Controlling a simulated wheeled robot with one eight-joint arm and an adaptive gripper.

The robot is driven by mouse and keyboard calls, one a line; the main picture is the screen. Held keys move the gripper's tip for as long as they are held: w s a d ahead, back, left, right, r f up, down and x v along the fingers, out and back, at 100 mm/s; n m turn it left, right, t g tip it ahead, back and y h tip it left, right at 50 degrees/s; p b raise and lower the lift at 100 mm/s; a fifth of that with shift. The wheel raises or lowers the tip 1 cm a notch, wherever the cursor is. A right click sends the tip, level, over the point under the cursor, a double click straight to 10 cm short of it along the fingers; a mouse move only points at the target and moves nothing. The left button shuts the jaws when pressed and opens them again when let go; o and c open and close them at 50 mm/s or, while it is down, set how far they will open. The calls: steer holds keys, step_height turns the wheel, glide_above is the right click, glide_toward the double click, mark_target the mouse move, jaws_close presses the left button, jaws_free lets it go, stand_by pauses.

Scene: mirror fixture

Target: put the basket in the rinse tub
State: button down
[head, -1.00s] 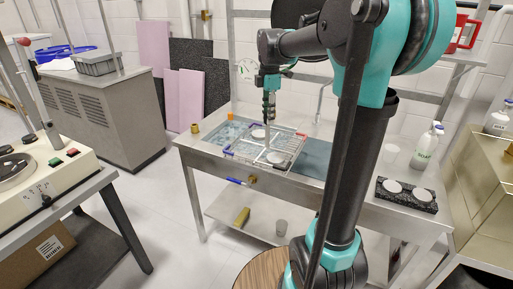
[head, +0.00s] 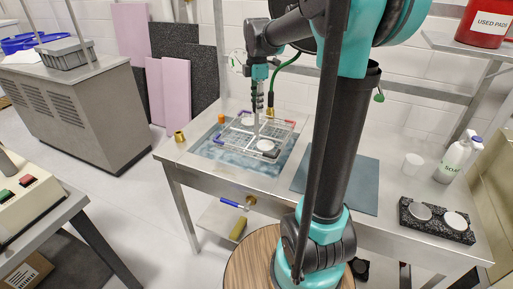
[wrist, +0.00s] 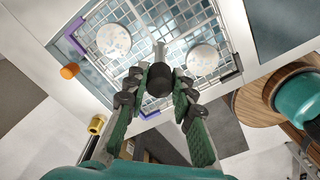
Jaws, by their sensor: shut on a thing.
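The basket (head: 243,149) is a wire frame with coloured corner pieces and a central upright post. It carries two round pale discs, a rear one (head: 248,121) and a front one (head: 265,146). My gripper (head: 257,108) is above it. In the wrist view my gripper (wrist: 158,85) is shut on the dark knob atop the basket's post. The rinse tub (head: 208,153), a blue-tiled basin sunk in the steel table, lies directly beneath the basket. The basket looks level; I cannot tell whether it touches the tub or hangs just above.
A brass fitting (head: 179,136) and an orange cylinder (head: 221,118) stand by the tub. A blue-grey mat (head: 362,185) lies to the right. Farther right are a white cup (head: 413,165), soap bottle (head: 458,157) and black block with two discs (head: 435,221).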

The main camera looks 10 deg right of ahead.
mark_target(257, 135)
step_height(257, 135, down, 17)
steer(key=shift+r, duration=0.2)
stand_by(0.3)
steer(key=shift+f, duration=0.1)
steer(key=c, duration=1.3)
jaws_free()
step_height(257, 135, up, 12)
steer(key=shift+r, duration=0.15)
